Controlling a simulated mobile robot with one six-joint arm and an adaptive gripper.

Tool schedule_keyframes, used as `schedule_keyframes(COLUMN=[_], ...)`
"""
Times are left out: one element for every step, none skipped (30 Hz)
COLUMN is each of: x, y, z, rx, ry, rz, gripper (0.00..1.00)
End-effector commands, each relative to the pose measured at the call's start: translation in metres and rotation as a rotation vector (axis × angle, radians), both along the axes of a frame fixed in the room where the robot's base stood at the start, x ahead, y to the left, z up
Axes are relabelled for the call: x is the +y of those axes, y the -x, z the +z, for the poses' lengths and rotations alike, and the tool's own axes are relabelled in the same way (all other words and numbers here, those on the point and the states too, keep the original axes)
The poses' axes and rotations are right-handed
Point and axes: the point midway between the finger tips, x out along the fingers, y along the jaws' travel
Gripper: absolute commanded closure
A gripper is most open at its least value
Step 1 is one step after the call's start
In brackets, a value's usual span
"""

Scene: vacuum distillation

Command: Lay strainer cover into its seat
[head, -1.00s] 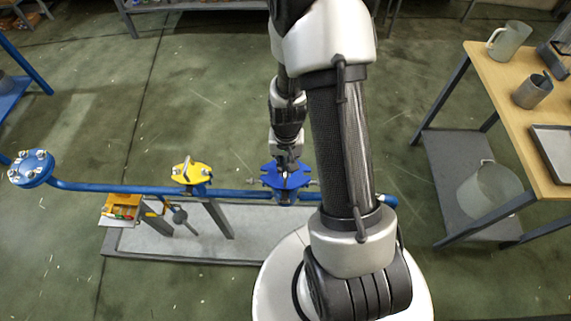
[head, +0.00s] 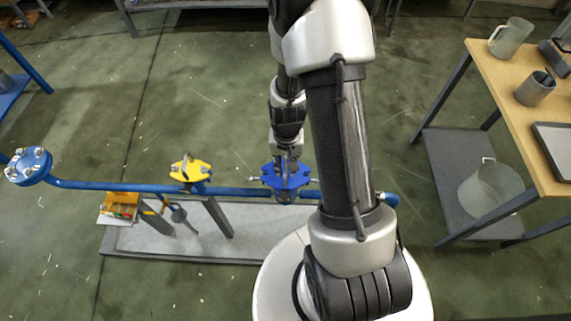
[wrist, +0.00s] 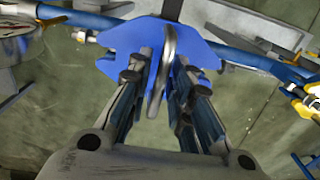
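The blue strainer cover (head: 271,181) lies at the strainer on the blue pipe in the head view. Whether it is fully down in its seat cannot be told. In the wrist view the cover (wrist: 130,40) is a notched blue plate with an upright metal loop handle (wrist: 168,50). My gripper (wrist: 164,62) reaches down over the cover, its two fingers on either side of the handle. Gaps show between the handle and the fingers, so it looks open around it. In the head view my gripper (head: 287,160) is directly above the cover. The seat is hidden beneath the cover.
The blue pipe (head: 110,187) runs left to a bolted flange (head: 27,166). A yellow cover (head: 190,168) sits on this pipe. A tool box (head: 120,204) is near the pipe stand. A wooden-topped table (head: 500,115) with vessels stands at the right. Open floor lies behind the pipe.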

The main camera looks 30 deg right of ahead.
Motion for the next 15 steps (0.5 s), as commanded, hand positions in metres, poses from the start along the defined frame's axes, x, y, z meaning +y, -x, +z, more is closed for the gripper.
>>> schedule_keyframes(x=[0.0001, 0.0001, 0.0001, 0.0002, 0.0001, 0.0001, 0.0002, 0.0002, 0.0002, 0.0002, 0.0004, 0.0005, 0.0004, 0.0003, 0.0002], y=[0.0003, 0.0004, 0.0004, 0.0005, 0.0005, 0.0005, 0.0006, 0.0006, 0.0007, 0.0007, 0.0015, 0.0015, 0.0013, 0.0011, 0.0007], z=[-0.0002, -0.0003, -0.0003, -0.0004, -0.0004, -0.0004, -0.0005, -0.0005, -0.0005, -0.0005, -0.0012, -0.0008, 0.0, 0.0014, 0.0043], rx=[0.001, 0.001, 0.001, 0.001, 0.001, 0.001, 0.001, 0.002, 0.002, 0.002, 0.004, 0.004, 0.003, 0.003, 0.002], ry=[-0.001, -0.001, -0.001, -0.001, -0.001, -0.001, -0.001, -0.001, 0.0, 0.0, -0.001, -0.001, -0.001, -0.001, -0.001], rz=[0.0, 0.0, 0.0, 0.0, 0.0, 0.0, 0.0, 0.0, 0.0, 0.0, 0.0, 0.0, 0.0, 0.0, 0.0], gripper=[0.74, 0.72, 0.7, 0.69, 0.69, 0.69, 0.69, 0.69, 0.69, 0.69, 0.69, 0.69, 0.69, 0.69, 0.69])
